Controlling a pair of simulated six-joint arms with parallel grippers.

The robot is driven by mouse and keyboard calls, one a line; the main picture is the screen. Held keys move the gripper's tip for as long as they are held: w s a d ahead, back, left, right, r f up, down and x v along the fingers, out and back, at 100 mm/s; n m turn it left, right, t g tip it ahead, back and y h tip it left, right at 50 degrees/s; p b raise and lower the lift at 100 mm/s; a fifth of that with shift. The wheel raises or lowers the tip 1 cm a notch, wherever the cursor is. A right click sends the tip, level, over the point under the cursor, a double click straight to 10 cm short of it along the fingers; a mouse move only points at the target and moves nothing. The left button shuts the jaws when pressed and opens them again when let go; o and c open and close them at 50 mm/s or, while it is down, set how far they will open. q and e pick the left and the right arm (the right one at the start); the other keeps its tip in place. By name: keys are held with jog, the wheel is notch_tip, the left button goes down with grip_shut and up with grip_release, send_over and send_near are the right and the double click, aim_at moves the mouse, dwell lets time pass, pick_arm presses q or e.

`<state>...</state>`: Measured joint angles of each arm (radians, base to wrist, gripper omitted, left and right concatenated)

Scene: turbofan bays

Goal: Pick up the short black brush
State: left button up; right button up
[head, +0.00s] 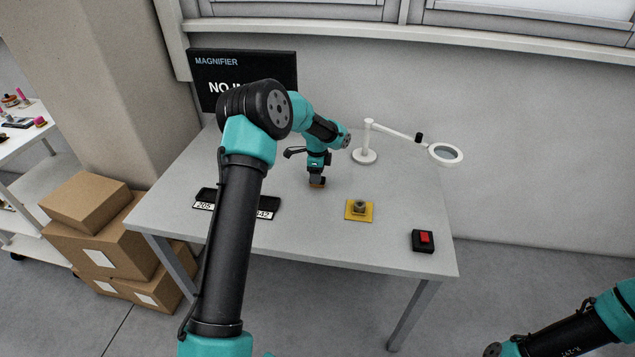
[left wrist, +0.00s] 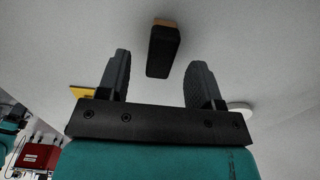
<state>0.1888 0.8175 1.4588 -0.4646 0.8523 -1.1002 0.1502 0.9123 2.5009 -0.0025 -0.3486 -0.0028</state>
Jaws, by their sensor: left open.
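The short black brush (left wrist: 162,52) shows in the left wrist view as a dark block with a tan end. It lies ahead of and between the two spread fingers of my left gripper (left wrist: 158,82), with gaps to both. In the head view my left gripper (head: 317,180) points down at the back middle of the table. A small brownish patch shows at its fingertips there, and the rest of the brush is hidden. Contact with the table is hard to judge. My right arm is at the lower right, its gripper out of frame.
A yellow plate with a grey fitting (head: 359,209) sits right of my left gripper. A magnifier lamp (head: 366,156) stands behind. A black box with a red top (head: 423,241) is near the right edge. Dark numbered trays (head: 266,213) lie left, partly behind my arm.

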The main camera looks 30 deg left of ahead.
pick_arm(q)
jog(key=shift+f, duration=1.55)
jog(key=c, duration=1)
jog(key=shift+w+r, duration=0.1)
jog(key=shift+r, duration=0.45)
notch_tip(320, 180, up, 3)
jog(key=shift+d+f, duration=0.1)
jog(key=shift+f, duration=0.05)
jog(key=s+d, duration=0.2)
jog(key=s, duration=0.2)
jog(key=s+d, duration=0.3)
jog(key=s, duration=0.2)
jog(key=s+d+r, duration=0.1)
jog(key=s+d, duration=0.2)
jog(key=s, duration=0.1)
jog(key=shift+s+d+r, duration=0.1)
jog(key=shift+s, duration=0.25)
